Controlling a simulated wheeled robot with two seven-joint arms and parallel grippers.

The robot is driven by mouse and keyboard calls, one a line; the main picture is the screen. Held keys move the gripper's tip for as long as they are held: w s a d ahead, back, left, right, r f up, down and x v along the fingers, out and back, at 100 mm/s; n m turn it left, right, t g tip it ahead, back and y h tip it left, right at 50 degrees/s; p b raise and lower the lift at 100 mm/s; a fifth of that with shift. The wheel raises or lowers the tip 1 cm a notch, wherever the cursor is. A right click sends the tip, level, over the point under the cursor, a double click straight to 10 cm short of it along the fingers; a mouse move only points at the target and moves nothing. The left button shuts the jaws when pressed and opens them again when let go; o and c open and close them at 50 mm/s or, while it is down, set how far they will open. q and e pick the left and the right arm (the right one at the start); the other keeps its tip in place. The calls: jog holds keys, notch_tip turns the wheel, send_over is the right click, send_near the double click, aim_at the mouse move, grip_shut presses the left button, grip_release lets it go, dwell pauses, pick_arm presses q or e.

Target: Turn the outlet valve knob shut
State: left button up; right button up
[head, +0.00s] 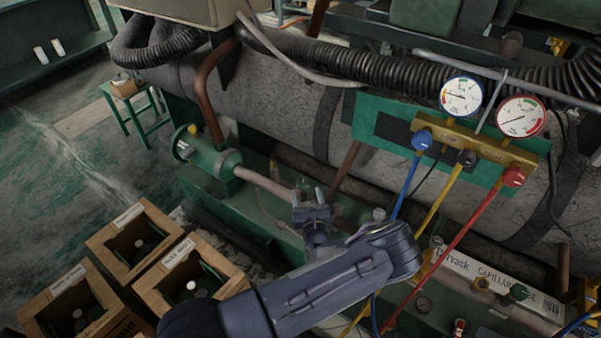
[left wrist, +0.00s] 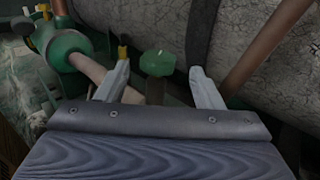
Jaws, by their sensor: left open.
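A green faceted knob (left wrist: 157,63), apparently the outlet valve knob, shows in the left wrist view beyond and between my fingertips. My left gripper (head: 309,194) is open, its two fingers apart, above the green bench beside the pipe. In the left wrist view my left gripper (left wrist: 160,70) has one finger on each side of the knob in the picture. I see no contact, and the exact gap to the knob cannot be told. In the head view the knob is not clearly visible near the gripper. My right gripper is not in view.
A green flanged fitting (head: 213,160) with a pale pipe (head: 265,185) lies left of the gripper. A large grey tank (head: 290,95) runs behind. A gauge manifold (head: 470,147) with blue, yellow and red hoses stands right. Wooden crates (head: 187,262) sit lower left.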

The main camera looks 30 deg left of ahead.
aim_at(302, 179)
pick_arm(q)
jog(key=x, duration=0.7)
jog(key=shift+s, duration=0.1)
